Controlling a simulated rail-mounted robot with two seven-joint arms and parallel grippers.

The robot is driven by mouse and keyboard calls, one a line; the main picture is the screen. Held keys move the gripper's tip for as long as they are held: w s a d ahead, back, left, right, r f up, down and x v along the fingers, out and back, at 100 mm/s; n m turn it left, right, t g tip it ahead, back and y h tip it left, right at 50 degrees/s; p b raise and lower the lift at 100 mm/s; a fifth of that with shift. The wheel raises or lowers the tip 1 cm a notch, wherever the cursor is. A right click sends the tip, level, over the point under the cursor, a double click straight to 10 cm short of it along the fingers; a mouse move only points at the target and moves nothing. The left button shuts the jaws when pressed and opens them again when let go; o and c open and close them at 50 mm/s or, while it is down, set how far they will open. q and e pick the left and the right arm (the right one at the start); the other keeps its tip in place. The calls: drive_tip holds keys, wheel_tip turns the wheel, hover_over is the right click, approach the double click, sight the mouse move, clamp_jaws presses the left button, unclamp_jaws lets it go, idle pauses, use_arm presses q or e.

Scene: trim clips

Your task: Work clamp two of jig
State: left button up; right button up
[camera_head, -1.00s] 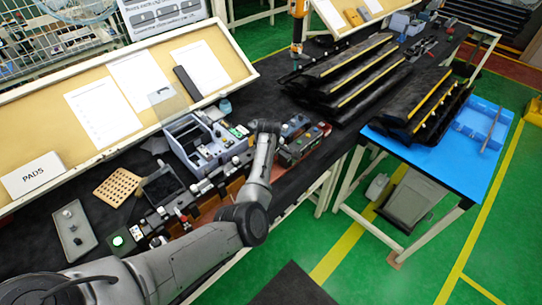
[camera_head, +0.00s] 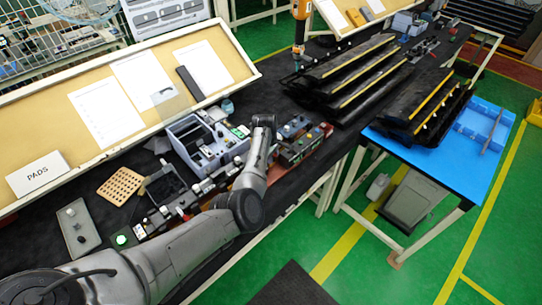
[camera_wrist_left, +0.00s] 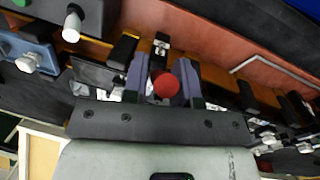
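The jig (camera_head: 160,216) is a long row of clamps and blocks along the front of the dark bench in the head view. My left arm reaches over its middle and hides part of it; its fingers are hidden there. In the left wrist view my left gripper (camera_wrist_left: 160,72) has its two purple-grey fingers apart, on either side of a red ball knob (camera_wrist_left: 166,86). A narrow gap shows left of the knob; contact on the right is unclear. White-tipped clamp parts (camera_wrist_left: 71,30) show at the left. Which clamp is number two is unclear. My right gripper is out of view.
A grey open box (camera_head: 198,140) stands behind the jig. A perforated tan block (camera_head: 120,186) and a grey tray (camera_head: 78,226) lie at the left. Black trim strips (camera_head: 345,75) lie farther along the bench. A blue-topped table (camera_head: 455,175) stands at the right.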

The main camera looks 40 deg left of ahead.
use_arm(q)
drive_tip(key=shift+o, duration=1.4)
wheel_tip(320, 180, up, 14)
drive_tip(key=s, duration=0.1)
drive_tip(key=shift+s+a+f, duration=0.15)
drive_tip(key=shift+s+a, duration=0.2)
drive_tip(key=shift+s, duration=0.05)
